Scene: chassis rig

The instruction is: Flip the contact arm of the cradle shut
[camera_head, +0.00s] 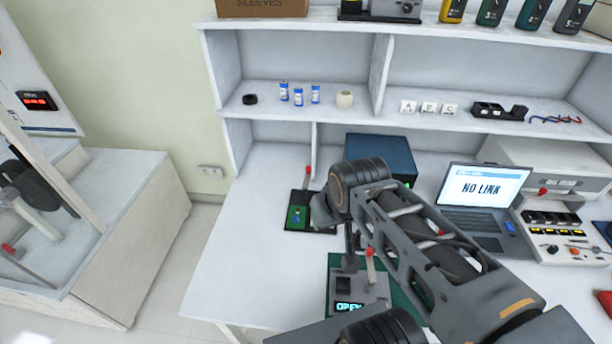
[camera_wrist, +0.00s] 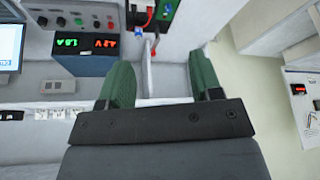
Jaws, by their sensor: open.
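The black cradle (camera_head: 290,226) with a green pad stands on the white desk in the head view, left of my wrist. A small blue item sits on the pad. A thin contact arm with a red handle (camera_head: 307,171) stands raised at its back. In the wrist view the green part of the cradle (camera_wrist: 167,9) shows at the top edge, cut off, with a red handle (camera_wrist: 152,42) below it. My gripper (camera_wrist: 162,78) has its two green fingers wide apart with nothing between them. In the head view my wrist hides the fingers; contact cannot be judged.
A blue-grey power supply (camera_head: 385,155) stands right of the cradle. In front, a grey device (camera_head: 374,293) reading OPEN, with a red-topped lever, sits on a green mat. A laptop (camera_head: 485,190) is at right. Shelves (camera_head: 300,124) rise behind. The desk's left part is clear.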

